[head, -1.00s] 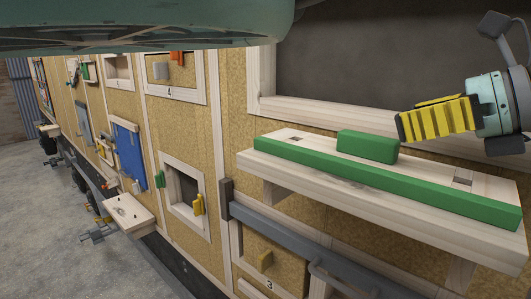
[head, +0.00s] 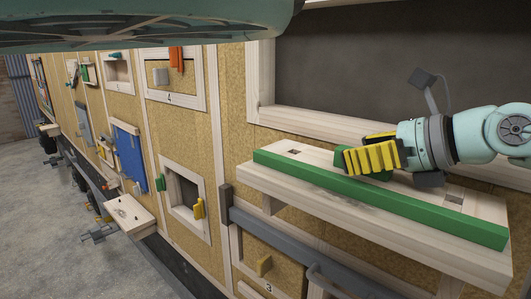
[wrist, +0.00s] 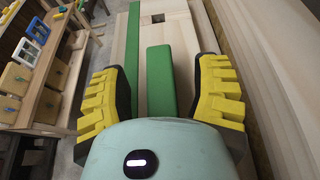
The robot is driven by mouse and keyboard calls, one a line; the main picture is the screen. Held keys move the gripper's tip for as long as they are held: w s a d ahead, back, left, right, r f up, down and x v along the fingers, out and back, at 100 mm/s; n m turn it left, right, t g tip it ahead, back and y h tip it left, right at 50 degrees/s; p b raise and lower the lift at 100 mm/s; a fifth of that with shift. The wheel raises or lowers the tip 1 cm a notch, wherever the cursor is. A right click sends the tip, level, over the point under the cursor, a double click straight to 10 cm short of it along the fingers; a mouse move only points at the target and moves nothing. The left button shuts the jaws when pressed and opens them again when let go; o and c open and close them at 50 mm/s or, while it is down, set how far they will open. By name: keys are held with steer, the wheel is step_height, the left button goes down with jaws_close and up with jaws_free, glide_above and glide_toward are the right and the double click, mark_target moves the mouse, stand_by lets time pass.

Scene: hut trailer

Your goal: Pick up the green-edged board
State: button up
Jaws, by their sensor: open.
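A pale wooden board (head: 450,217) with a long green strip (head: 400,203) along its front edge lies level like a shelf against the wall. A short green block (head: 336,157) lies on top of it, now mostly hidden behind my gripper in the head view. My gripper (head: 369,153), with yellow ribbed fingers, is over the board at this block. In the wrist view the fingers (wrist: 163,75) are spread wide, with the green block (wrist: 160,75) between them and gaps on both sides.
A dark recessed opening with a pale frame (head: 310,122) is behind the board. A grey rail (head: 275,232) and a drawer front (head: 262,266) are below. The panelled wall with small doors and a blue panel (head: 130,155) stretches left; grey floor lies beyond.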

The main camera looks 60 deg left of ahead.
steer(key=shift+o, duration=0.3)
jaws_close()
stand_by(0.4)
